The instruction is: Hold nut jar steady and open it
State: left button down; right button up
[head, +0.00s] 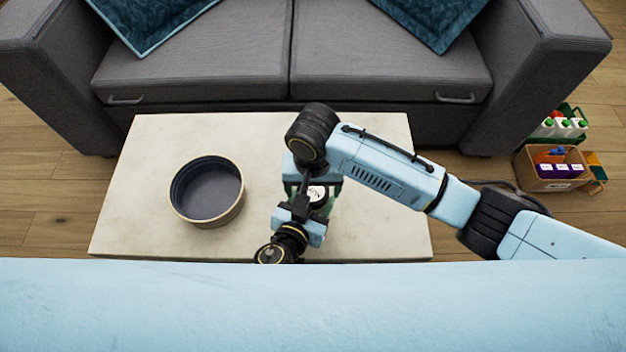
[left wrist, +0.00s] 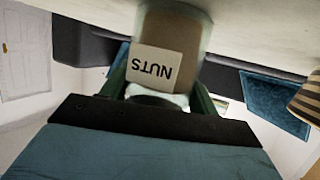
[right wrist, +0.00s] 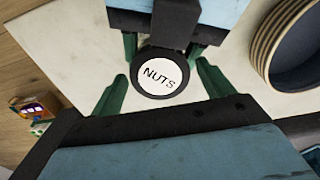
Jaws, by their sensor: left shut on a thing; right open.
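The nut jar is mostly hidden in the head view, where its pale round lid (head: 317,196) shows between my two grippers. In the left wrist view the jar (left wrist: 172,45) appears upside down, with a white NUTS label. My left gripper (left wrist: 162,95) is shut on it, green fingers on either side. In the right wrist view the dark-rimmed lid (right wrist: 160,73) reads NUTS. My right gripper (right wrist: 163,85) is open above the jar, with one green finger on each side of the lid.
The jar is over a pale table (head: 140,220). A round dark-lined bowl (head: 207,191) is left of the grippers, with clear tabletop around it. A grey sofa (head: 200,60) stands behind the table.

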jog(key=c, duration=1)
jog(key=n, duration=0.3)
jog(key=o, duration=1.1)
jog(key=shift+r, duration=0.1)
